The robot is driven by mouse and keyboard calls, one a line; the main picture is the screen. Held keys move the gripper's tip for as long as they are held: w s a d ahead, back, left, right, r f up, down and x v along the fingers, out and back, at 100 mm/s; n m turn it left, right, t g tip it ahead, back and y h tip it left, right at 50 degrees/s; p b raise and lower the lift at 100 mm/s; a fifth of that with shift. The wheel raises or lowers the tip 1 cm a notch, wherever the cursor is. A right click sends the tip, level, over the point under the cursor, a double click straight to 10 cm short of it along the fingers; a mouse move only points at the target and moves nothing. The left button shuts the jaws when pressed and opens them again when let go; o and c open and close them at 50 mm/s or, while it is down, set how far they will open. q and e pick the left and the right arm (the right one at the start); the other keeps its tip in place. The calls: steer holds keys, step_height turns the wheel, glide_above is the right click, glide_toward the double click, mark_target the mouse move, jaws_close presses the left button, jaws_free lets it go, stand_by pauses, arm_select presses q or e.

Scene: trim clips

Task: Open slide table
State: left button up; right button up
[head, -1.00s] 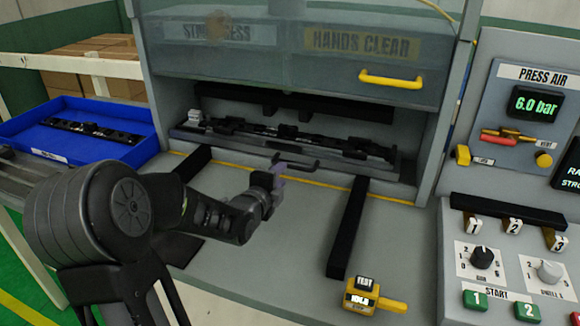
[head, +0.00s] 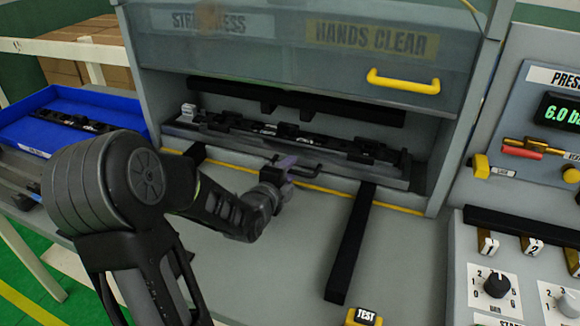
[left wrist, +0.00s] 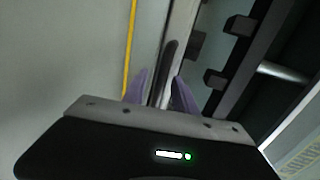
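The slide table (head: 220,143) is a grey plate inside the press, under the raised guard, carrying a long black trim part (head: 300,138). A dark bar handle (head: 306,171) sticks out at its front. My left gripper (head: 285,164) is at the left part of this handle and hides some of it. In the left wrist view, the two purple fingers (left wrist: 160,84) stand apart, with the dark handle (left wrist: 168,62) appearing between or just beyond their tips. I cannot tell whether they touch it. My right gripper is not in view.
Two black rails (head: 350,245) run forward on the grey bench, the left one partly behind my arm. The guard has a yellow handle (head: 403,81). A blue tray (head: 27,147) stands at left, a control panel (head: 520,240) at right. The bench between the rails is mostly clear.

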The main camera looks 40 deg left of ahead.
arm_select(q)
jaws_close()
stand_by(1.4)
